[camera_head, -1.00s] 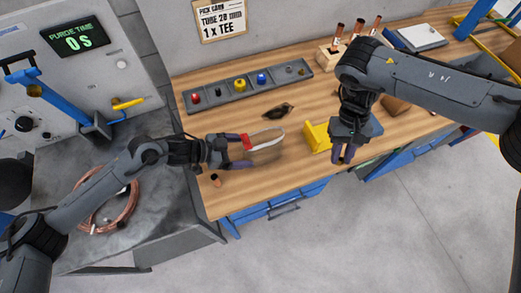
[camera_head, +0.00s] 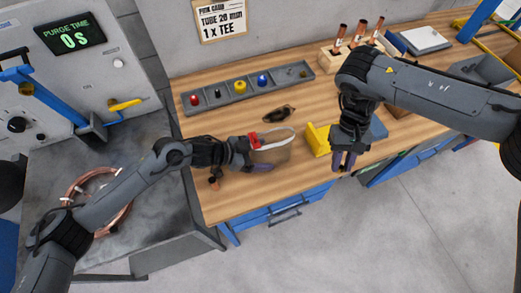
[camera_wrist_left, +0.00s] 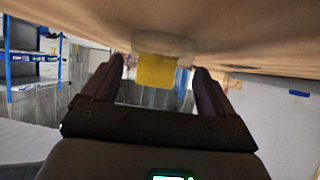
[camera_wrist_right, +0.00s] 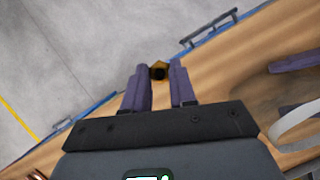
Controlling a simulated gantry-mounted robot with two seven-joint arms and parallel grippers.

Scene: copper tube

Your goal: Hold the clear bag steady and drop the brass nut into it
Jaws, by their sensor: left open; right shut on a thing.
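The clear bag (camera_head: 270,155) stands on the wooden bench, with a pale rim and a red patch at its left edge. My left gripper (camera_head: 263,152) is open, with its fingers spread beside the bag. In the left wrist view, the see-through bag (camera_wrist_left: 165,42) is faint beyond the fingertips. My right gripper (camera_head: 343,161) is right of the bag, near the bench's front edge, fingers pointing down. In the right wrist view it is shut on the brass nut (camera_wrist_right: 159,70). The bag's rim (camera_wrist_right: 298,126) shows at that view's right edge. The nut is hidden in the head view.
A yellow block (camera_head: 318,138) stands between the bag and my right gripper. A grey parts tray (camera_head: 215,97) lies behind, with a dark object (camera_head: 280,113) before it. Copper tubes (camera_head: 340,36) stand in a wooden rack. A small copper piece (camera_head: 214,183) lies left of the bag.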

